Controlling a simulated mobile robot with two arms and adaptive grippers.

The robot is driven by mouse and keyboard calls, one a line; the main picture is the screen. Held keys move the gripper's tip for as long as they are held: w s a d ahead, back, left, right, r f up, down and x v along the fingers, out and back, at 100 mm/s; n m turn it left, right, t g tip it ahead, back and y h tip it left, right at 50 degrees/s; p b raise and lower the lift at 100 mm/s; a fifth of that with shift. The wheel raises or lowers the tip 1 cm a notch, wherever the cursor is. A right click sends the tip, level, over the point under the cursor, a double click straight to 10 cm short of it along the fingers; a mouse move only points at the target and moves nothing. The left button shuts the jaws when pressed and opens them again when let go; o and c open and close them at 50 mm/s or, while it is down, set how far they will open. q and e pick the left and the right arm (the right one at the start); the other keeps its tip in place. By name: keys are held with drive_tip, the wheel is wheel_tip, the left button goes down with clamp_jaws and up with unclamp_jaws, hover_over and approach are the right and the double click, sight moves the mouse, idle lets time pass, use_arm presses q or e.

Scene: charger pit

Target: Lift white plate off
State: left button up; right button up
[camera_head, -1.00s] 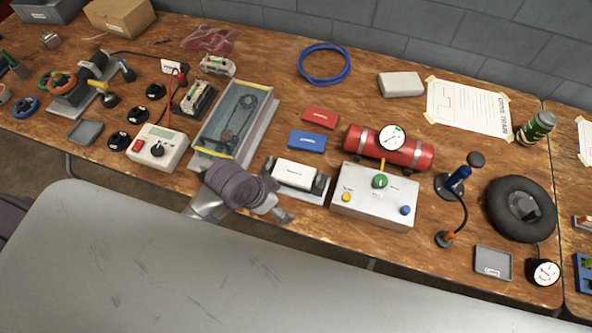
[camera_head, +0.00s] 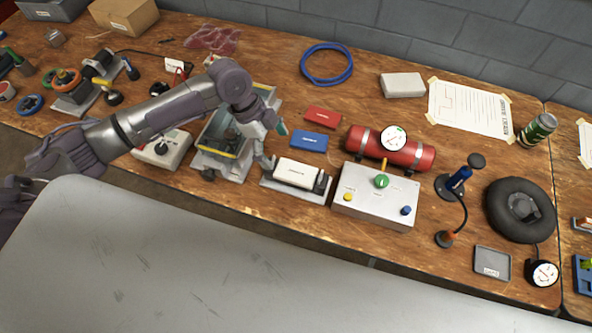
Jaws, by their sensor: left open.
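The white plate (camera_head: 297,173) sits on a grey holder (camera_head: 276,191) with dark ends, near the front edge of the workbench. My left arm comes in from the left and bends down. Its gripper (camera_head: 274,146) is open and empty, just to the upper left of the white plate, one finger toward the blue plate and the other near the holder's left end. I cannot tell whether that finger touches the holder. A blue plate (camera_head: 309,141) and a red plate (camera_head: 323,117) lie flat behind the white one. My right gripper is not in view.
A grey box with a green knob (camera_head: 348,205) stands right of the holder, with a red cylinder (camera_head: 415,155) and gauge behind it. A yellow-edged tray (camera_head: 210,165) is partly hidden under my left arm. Bare wood lies behind the red plate.

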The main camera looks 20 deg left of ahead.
sight(295, 171)
use_arm(q)
drive_tip(key=x, duration=0.4)
drive_tip(key=shift+d+f, duration=0.1)
drive_tip(key=shift+d+f+p, duration=0.2)
drive_tip(key=shift+p, duration=0.25)
drive_tip(key=x, duration=0.1)
drive_tip(key=p+x, duration=0.1)
drive_tip(key=x, duration=0.1)
drive_tip(key=shift+w+d+f, duration=0.15)
drive_tip(key=shift+d+f, duration=0.05)
drive_tip(key=shift+d, duration=0.25)
drive_tip(key=shift+d+f, duration=0.15)
drive_tip(key=shift+f, duration=0.35)
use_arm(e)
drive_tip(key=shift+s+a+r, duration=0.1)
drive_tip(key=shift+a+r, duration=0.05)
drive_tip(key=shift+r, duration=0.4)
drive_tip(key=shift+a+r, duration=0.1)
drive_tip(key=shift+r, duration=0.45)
use_arm(q)
drive_tip(key=c, duration=1.3)
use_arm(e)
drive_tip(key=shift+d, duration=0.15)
